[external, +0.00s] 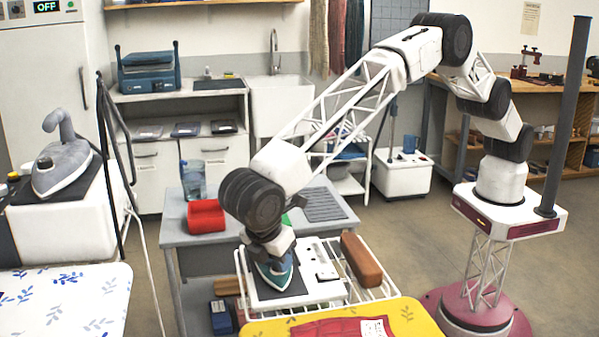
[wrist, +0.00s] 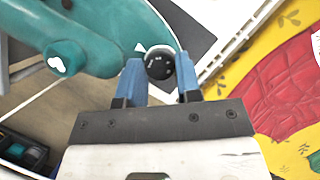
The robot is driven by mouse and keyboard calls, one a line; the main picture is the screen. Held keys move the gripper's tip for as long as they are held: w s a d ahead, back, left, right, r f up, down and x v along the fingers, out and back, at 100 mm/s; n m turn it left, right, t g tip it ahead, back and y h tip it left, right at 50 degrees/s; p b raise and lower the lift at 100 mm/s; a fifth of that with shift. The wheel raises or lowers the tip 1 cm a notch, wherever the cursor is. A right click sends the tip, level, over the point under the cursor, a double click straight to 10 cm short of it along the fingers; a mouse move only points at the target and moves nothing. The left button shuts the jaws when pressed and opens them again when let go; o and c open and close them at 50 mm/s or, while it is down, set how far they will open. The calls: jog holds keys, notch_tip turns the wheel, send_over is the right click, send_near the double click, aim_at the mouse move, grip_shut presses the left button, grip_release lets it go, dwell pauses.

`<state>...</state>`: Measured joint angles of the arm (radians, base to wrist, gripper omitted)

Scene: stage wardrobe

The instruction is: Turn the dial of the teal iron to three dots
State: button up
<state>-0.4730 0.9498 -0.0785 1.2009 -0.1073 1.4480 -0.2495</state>
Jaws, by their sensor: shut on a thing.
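The teal iron (external: 276,272) sits on a dark pad on a white station in the external view. It also shows at the upper left in the wrist view (wrist: 105,35). Its dial (wrist: 160,62) is a small dark round knob with pale dots, beside a white pointer mark on the iron. My gripper (wrist: 160,75) is shut on the dial, with one blue finger on each side. The dots are too small to read for certain, so I cannot tell which setting faces the pointer. In the external view my gripper (external: 268,245) is directly over the iron and hides its top.
A brown block (external: 361,259) lies on the white rack right of the iron. A yellow ironing board (external: 265,328) with red cloth (external: 335,328) is in front. A red container (external: 206,216) and a water jug (external: 193,180) stand behind left. A grey iron (external: 62,168) is far left.

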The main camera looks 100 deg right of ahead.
jog(key=shift+m+g, duration=0.3)
jog(key=shift+m, duration=0.7)
jog(key=o, duration=0.9)
jog(key=shift+o, duration=0.2)
jog(key=shift+w+r+y, duration=0.1)
jog(key=shift+r+y, duration=0.05)
jog(key=shift+y, duration=0.15)
jog(key=v, duration=0.7)
jog(key=shift+r, duration=0.2)
